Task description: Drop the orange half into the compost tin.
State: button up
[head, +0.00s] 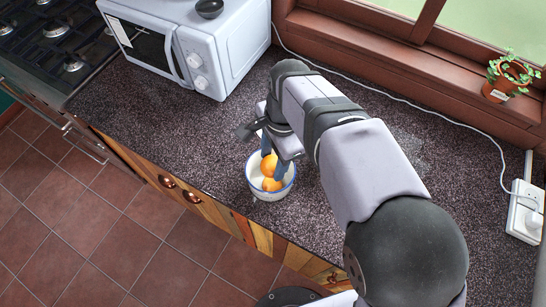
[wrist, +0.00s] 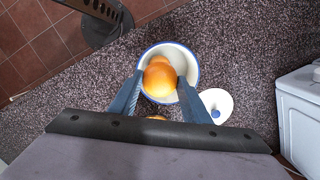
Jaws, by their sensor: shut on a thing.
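My gripper (head: 274,160) (wrist: 160,84) points down over the compost tin and is shut on an orange half (head: 268,164). The held half is a rounded orange piece between the two blue-grey fingers, also seen in the wrist view (wrist: 159,81). The compost tin (head: 262,194) is a white round bowl with a blue rim, standing upright near the counter's front edge; its rim shows in the wrist view (wrist: 193,64). Another orange piece (head: 273,185) shows inside the tin, on the side toward the floor. I cannot tell whether the two pieces touch.
A white lid with a blue knob (wrist: 220,97) lies beside the tin. A microwave (head: 225,50) stands at the back left. A cable and plant pot (head: 497,91) are along the window.

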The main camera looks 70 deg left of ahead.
jog(key=o, duration=1.3)
jog(key=shift+c, duration=0.2)
jog(key=shift+w+r+b, duration=0.25)
jog(key=shift+r+b, duration=0.3)
jog(key=shift+r, duration=1.3)
jog(key=shift+w+r+b, duration=0.2)
jog(key=shift+r+b, duration=0.3)
jog(key=shift+r, duration=1.3)
jog(key=shift+a, duration=0.1)
